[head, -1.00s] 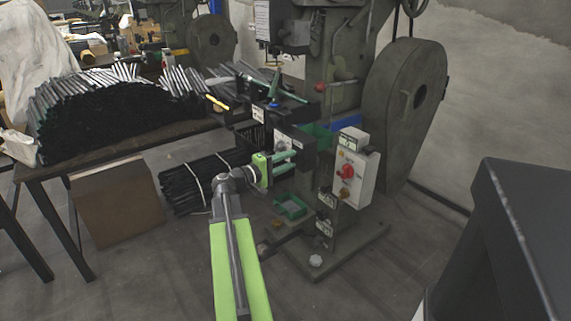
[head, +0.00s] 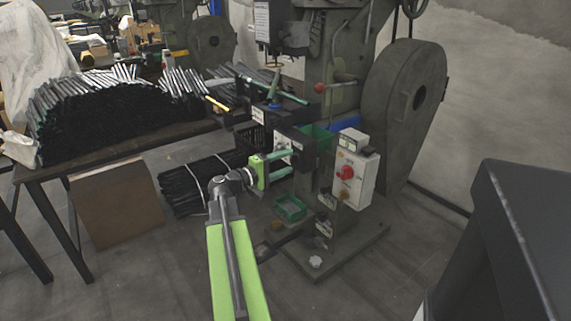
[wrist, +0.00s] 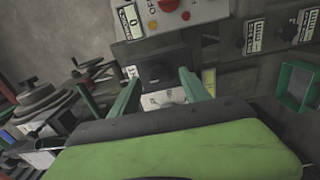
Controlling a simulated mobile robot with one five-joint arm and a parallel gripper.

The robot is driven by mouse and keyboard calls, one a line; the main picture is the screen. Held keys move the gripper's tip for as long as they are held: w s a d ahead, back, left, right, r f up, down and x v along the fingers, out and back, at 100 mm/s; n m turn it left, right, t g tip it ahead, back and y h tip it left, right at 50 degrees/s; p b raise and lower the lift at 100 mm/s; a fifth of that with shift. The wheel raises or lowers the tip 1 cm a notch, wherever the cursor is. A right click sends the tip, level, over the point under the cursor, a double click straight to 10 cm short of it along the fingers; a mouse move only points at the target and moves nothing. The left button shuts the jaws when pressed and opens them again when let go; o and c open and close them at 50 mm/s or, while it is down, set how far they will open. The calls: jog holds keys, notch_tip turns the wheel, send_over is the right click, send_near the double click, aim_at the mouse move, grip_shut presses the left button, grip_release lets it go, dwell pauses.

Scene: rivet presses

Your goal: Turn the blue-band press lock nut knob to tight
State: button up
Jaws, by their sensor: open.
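The green press (head: 340,75) stands right of centre in the head view, with a blue part (head: 345,122) on its body. A dark box on its front carries a pale dial plate (head: 283,142). In the wrist view a black square-looking knob (wrist: 158,70) sits above a pale marked plate (wrist: 163,99). My gripper (head: 292,161) is open in front of this box. Its two green fingers (wrist: 158,80) show left and right of the knob in the wrist view, with nothing held. I cannot tell whether they touch the knob. Its pointer setting is too small to read.
A control box with a red button (head: 347,172) is right of my gripper. Two more dark knobs (wrist: 247,38) (wrist: 289,31) and a green tray (wrist: 297,86) are at right in the wrist view. A table (head: 120,148) with dark rods stands at left.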

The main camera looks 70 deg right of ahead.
jog(key=v, duration=1.6)
jog(key=shift+a, duration=0.2)
jog(key=w+a+n+t+h, duration=0.2)
jog(key=w+a+t, duration=0.1)
jog(key=w+a, duration=0.5)
jog(key=w+a+f+n+t+y, duration=0.3)
jog(key=w+a+f+t+y, duration=0.25)
jog(key=w+a+f, duration=0.8)
jog(key=a+f+n+y, duration=0.1)
jog(key=a+f+y, duration=0.25)
jog(key=a, duration=0.75)
jog(key=a+f+t+y, duration=0.1)
jog(key=a+f+y, duration=0.25)
jog(key=a, duration=0.65)
jog(key=a+f+n+y, duration=0.1)
jog(key=a+f+y, duration=0.3)
jog(key=a, duration=0.7)
notch_tip(320, 180, up, 33)
jog(key=p, duration=3.2)
jog(key=shift+p, duration=0.35)
